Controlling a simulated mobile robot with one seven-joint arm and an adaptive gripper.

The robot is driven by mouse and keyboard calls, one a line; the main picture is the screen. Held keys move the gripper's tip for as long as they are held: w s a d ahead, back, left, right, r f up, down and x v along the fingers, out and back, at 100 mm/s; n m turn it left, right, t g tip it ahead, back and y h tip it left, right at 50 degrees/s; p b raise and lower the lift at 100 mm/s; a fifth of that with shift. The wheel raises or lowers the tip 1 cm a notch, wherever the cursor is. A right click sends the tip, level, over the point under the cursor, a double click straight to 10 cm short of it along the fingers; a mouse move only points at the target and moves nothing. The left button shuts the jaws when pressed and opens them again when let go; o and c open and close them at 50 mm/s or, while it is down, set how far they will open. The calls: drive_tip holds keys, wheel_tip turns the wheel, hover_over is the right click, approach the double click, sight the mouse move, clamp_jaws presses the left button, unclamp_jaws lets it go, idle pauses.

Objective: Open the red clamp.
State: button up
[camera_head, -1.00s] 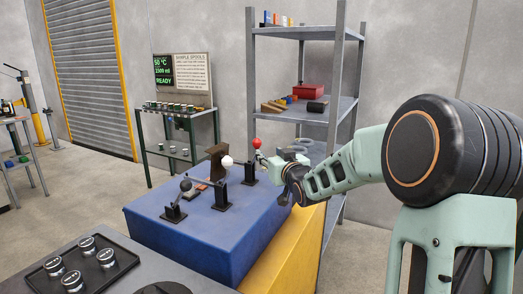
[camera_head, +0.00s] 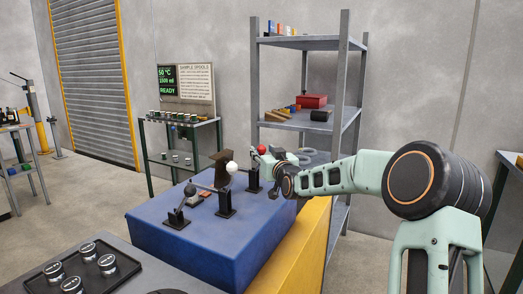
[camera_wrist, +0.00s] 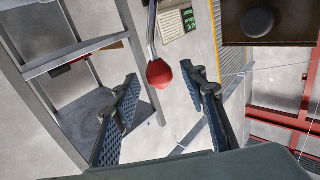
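The red clamp's round red knob (camera_head: 262,149) stands at the far end of the blue bench, on a lever above a black base (camera_head: 253,186). In the wrist view the red knob (camera_wrist: 159,73) lies between my two fingertips, at the end of a thin metal rod. My gripper (camera_wrist: 160,80) is open, its dark ridged fingers spread on either side with gaps to the knob. In the head view my gripper (camera_head: 264,160) is close beside the knob, and its fingers partly hide the lever.
A grey shelf rack (camera_head: 343,130) rises behind my arm. The bench's front is clear.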

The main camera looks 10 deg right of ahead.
drive_tip(key=shift+w+a, duration=0.2)
drive_tip(key=shift+w, duration=1)
clamp_jaws()
